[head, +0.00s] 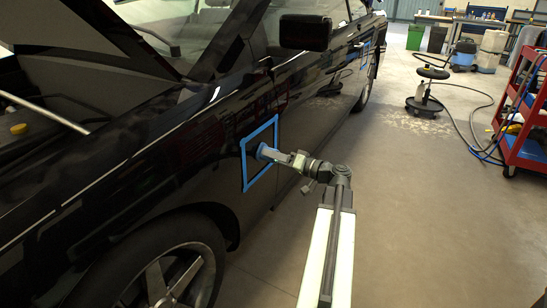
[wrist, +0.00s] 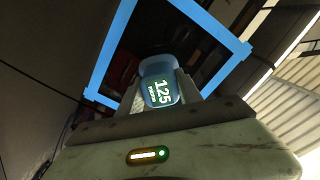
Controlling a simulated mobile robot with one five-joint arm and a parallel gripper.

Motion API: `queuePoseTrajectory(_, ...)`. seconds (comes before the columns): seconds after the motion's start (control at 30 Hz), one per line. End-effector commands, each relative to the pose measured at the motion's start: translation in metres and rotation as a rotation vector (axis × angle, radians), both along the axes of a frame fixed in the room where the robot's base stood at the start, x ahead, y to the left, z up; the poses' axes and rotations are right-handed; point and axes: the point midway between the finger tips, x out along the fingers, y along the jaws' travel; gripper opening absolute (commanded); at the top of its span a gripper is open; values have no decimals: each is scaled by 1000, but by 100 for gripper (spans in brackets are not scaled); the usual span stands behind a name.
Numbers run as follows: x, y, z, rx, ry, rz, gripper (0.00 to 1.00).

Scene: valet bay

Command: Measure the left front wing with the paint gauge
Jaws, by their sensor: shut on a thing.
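My gripper (head: 298,160) is shut on the blue paint gauge (head: 267,153), which is at the black car's left front wing (head: 185,150). The gauge's nose is inside a blue tape frame (head: 246,160) on the wing and appears to be against the panel. In the wrist view the gauge (wrist: 160,84) sits between the fingers of my gripper (wrist: 160,95). Its lit screen faces the camera and reads 125, with small units below that are hard to read. The blue tape (wrist: 160,2) surrounds it there. The contact point itself is hidden.
The bonnet (head: 110,35) is raised, and a door mirror (head: 305,32) sticks out above my gripper. A front wheel (head: 165,270) is below. A red trolley (head: 525,110) and a polisher stand (head: 425,95) with a trailing hose are at the right. The floor beside the car is clear.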

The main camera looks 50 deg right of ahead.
Motion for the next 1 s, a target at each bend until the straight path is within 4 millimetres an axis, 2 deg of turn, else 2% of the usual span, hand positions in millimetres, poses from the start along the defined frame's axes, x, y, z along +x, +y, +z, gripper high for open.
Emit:
queuePoseTrajectory(0.5,-1,-1,0,0,-1,-1,0)
queuePoseTrajectory(1.0,-46,-12,0,0,-1,-4,0)
